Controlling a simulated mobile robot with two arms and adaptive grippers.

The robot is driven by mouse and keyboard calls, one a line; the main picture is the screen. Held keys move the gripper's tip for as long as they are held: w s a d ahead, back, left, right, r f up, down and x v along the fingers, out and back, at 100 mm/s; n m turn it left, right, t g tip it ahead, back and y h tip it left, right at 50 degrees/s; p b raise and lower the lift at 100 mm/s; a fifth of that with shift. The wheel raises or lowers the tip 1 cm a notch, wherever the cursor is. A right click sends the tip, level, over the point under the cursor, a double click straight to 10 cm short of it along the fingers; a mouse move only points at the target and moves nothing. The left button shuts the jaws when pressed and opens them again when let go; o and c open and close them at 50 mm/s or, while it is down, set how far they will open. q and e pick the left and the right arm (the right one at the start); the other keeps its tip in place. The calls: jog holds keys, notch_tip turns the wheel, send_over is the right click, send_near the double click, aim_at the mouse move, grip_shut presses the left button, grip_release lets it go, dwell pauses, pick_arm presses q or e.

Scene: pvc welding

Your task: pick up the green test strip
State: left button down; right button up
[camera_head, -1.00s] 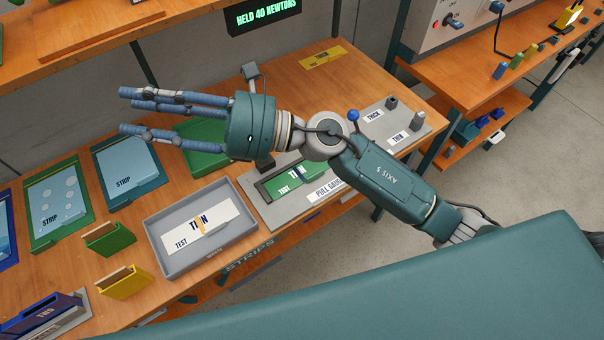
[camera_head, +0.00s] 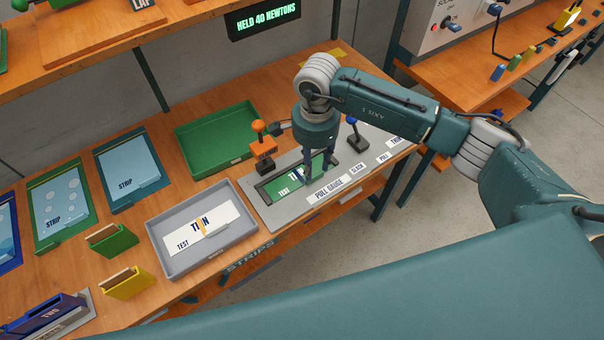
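My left gripper is not in view.
An orange-topped post (camera_head: 262,148) and a blue-knobbed lever (camera_head: 354,132) stand on the gauge. A grey tray (camera_head: 166,266) with a white test strip (camera_head: 212,222) is at left. An empty green tray (camera_head: 190,153) is behind. A display reads "HELD 40 NEWTONS".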

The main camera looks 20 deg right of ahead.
aim_at(312, 183)
notch_tip(312, 183, down, 5)
jog(key=p, duration=0.2)
jog(key=shift+s+a+r+p, duration=0.1)
jog(key=shift+s+p, duration=0.05)
jog(key=shift+p, duration=0.25)
jog(key=shift+f, duration=0.4)
grip_shut()
